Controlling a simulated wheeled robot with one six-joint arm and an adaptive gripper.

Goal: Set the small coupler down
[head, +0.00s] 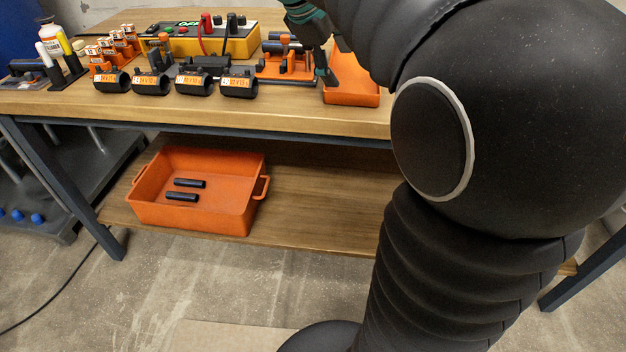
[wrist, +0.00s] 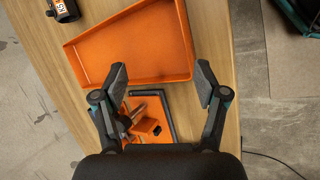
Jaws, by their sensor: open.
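Several black couplers with orange labels stand in a row along the table's front edge in the head view, one of them the rightmost coupler (head: 239,86). I cannot tell which is the small one. One labelled black coupler (wrist: 63,10) shows at the top left of the wrist view, outside the orange tray (wrist: 86,72). My gripper (wrist: 162,80) is open, with nothing between its fingers, over the tray's near edge. In the head view my gripper (head: 326,70) is partly hidden by my arm, beside the orange tray (head: 352,95). The tray's visible floor is bare.
An orange clamp fixture (wrist: 150,127) lies beneath my fingers; it also shows in the head view (head: 287,66). A yellow tester (head: 213,42) stands behind the couplers. An orange bin (head: 240,205) with two dark tubes sits on the lower shelf. Right of the table in the wrist view is floor.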

